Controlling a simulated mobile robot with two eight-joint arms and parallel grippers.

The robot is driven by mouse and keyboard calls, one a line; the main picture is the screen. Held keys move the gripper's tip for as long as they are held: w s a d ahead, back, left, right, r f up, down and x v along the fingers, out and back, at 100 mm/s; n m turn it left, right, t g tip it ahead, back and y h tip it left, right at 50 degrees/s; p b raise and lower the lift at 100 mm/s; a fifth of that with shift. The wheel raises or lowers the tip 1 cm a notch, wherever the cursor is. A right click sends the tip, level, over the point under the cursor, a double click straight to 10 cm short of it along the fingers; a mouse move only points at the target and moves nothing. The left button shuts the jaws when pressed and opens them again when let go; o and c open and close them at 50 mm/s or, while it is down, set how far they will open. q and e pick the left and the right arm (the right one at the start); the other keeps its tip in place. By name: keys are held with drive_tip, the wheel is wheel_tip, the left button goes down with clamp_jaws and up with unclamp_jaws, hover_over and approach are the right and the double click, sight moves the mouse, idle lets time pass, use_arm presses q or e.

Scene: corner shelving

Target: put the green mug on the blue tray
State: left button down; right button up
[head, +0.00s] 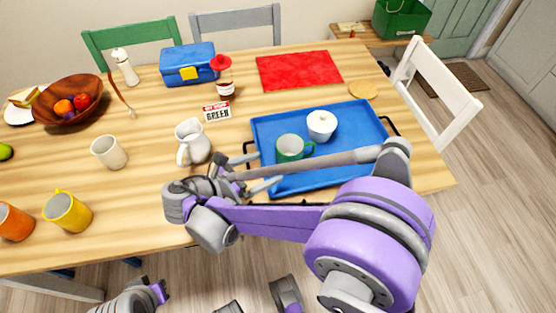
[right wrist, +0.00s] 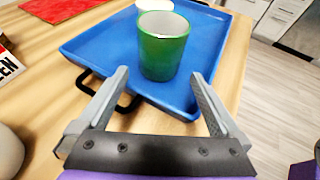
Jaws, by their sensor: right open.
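The green mug (head: 290,148) stands upright on the blue tray (head: 352,122), towards the tray's left side. The mug looks white inside, and it shows in the right wrist view (right wrist: 163,52) beyond my fingers. My right gripper (head: 262,172) is open and empty at the tray's left edge. Its two fingers point towards the mug, with a gap between them and the mug in the right wrist view. Part of the tray is hidden behind my right arm in the head view. My left gripper cannot be made out.
A white pitcher (head: 193,142) and a small sign (head: 216,111) stand left of the tray. A cream cup (head: 109,152) and a yellow mug (head: 68,211) are further left. A black handle (right wrist: 112,100) sticks out from the tray.

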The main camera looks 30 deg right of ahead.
drive_tip(key=shift+v, duration=1.45)
